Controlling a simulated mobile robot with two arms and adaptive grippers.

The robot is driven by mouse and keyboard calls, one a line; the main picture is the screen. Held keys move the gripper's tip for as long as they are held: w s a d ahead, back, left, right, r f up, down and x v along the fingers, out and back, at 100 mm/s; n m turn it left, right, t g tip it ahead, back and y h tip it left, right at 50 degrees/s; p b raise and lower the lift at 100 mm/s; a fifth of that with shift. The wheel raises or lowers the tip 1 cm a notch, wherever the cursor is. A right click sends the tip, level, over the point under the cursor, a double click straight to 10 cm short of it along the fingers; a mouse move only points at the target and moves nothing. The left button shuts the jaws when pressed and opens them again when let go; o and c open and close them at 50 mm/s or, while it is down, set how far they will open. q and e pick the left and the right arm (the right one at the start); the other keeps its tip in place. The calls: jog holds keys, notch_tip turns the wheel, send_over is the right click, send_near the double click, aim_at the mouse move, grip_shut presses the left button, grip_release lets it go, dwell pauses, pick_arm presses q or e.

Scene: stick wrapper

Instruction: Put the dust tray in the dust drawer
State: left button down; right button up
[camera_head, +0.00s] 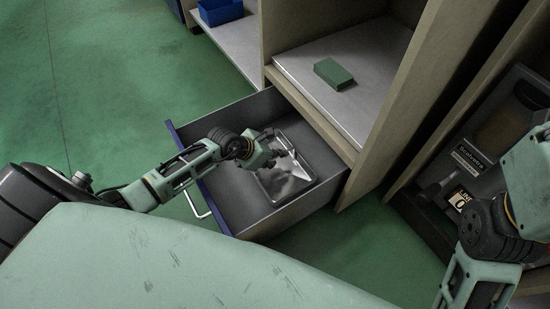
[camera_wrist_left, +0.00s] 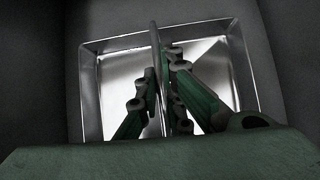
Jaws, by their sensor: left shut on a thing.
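The dust tray (camera_head: 300,178) is a shallow, shiny metal tray inside the open dust drawer (camera_head: 232,198), towards its right side. My left gripper (camera_head: 272,155) reaches over the drawer from the left and is shut on the tray. In the left wrist view the fingers (camera_wrist_left: 160,95) close on a thin upright bar across the middle of the tray (camera_wrist_left: 215,62). I cannot tell whether the tray rests on the drawer floor. Part of the tray is hidden behind the gripper. My right arm shows at the right edge, but its gripper is out of view.
The drawer has a blue front edge and a metal handle (camera_head: 196,207). Above it is a shelf (camera_head: 372,68) with a green box (camera_head: 333,74). A blue bin (camera_head: 220,11) stands at the top. A dark machine (camera_head: 480,150) is at the right. Green floor is clear at left.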

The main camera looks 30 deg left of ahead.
pick_arm(q)
jog(key=c, duration=2.4)
grip_release()
jog(key=shift+f, duration=0.15)
jog(key=o, duration=0.5)
jog(key=shift+o, duration=0.2)
